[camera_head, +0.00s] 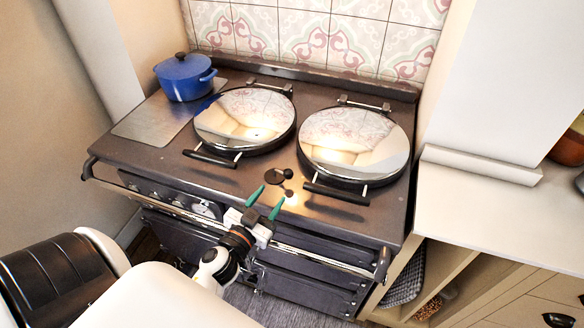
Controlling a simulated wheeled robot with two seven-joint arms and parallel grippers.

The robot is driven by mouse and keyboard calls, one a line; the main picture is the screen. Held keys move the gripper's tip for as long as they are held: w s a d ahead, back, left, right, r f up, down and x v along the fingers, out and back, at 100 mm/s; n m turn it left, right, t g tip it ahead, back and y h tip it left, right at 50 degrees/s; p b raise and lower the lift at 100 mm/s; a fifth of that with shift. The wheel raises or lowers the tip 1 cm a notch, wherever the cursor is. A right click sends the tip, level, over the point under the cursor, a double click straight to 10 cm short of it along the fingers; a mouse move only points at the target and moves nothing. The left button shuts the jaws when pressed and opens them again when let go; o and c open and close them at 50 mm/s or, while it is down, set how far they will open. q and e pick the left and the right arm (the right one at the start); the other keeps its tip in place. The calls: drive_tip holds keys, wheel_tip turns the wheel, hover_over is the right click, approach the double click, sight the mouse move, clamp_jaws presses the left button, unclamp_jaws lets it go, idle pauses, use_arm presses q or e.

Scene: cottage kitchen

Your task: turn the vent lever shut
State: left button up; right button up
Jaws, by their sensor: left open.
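The vent lever (278,176) is a small dark round piece with a short knob, set on the dark top of the range cooker between the two round lids. My left gripper (272,194) has green fingertips spread apart, with nothing seen between them. It is at the front edge of the cooker top, just in front of the lever, and its fingers point toward the lever. I cannot tell whether a fingertip touches the lever. My right gripper is not in view.
Two shiny domed lids, the left lid (245,118) and the right lid (354,143), have front handles close to the lever. A rail (318,258) runs along the cooker's front. A blue pot (186,79) stands at the back left. A pale counter (480,215) lies right.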

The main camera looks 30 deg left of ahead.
use_arm(q)
drive_tip(key=w, duration=0.4)
drive_tip(key=w+p, duration=0.1)
drive_tip(key=w, duration=0.3)
drive_tip(key=w+p, duration=0.1)
drive_tip(key=w, duration=0.3)
drive_tip(key=shift+a, duration=0.4)
drive_tip(key=shift+c, duration=0.4)
drive_tip(key=c, duration=0.9)
